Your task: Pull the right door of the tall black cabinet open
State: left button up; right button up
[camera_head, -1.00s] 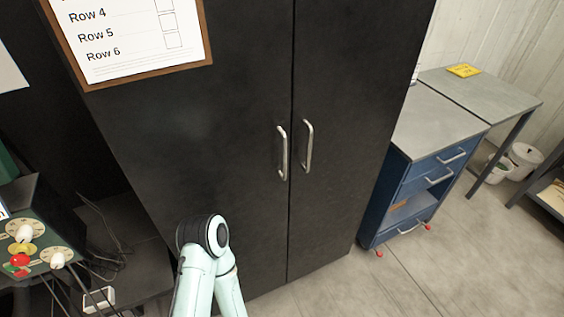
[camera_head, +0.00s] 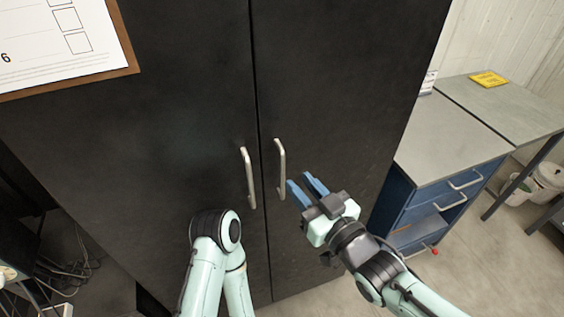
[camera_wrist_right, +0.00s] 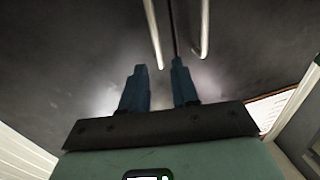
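The tall black cabinet (camera_head: 180,110) fills the middle of the head view. Its right door (camera_head: 345,90) is shut against the left door, with a thin seam between them. The right door's upright silver handle (camera_head: 280,168) stands just right of the seam; the left door's handle (camera_head: 248,178) is on the other side. My right gripper (camera_head: 299,180) is open and empty, its blue fingers just right of the right handle, apart from it. In the right wrist view the spread fingers (camera_wrist_right: 157,80) point toward the handles. My left gripper is not in view; only its arm shows.
A blue drawer cabinet (camera_head: 425,205) stands right of the black cabinet, beside a grey table (camera_head: 505,95) with a yellow item. A clipboard (camera_head: 60,45) hangs on the left door. Cables lie at lower left.

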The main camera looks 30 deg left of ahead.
aim_at(284, 164)
jog(key=p+x, duration=0.1)
jog(key=x, duration=0.7)
jog(key=shift+w+f, duration=0.1)
jog(key=shift+w, duration=0.1)
jog(key=shift+c, duration=0.3)
grip_shut()
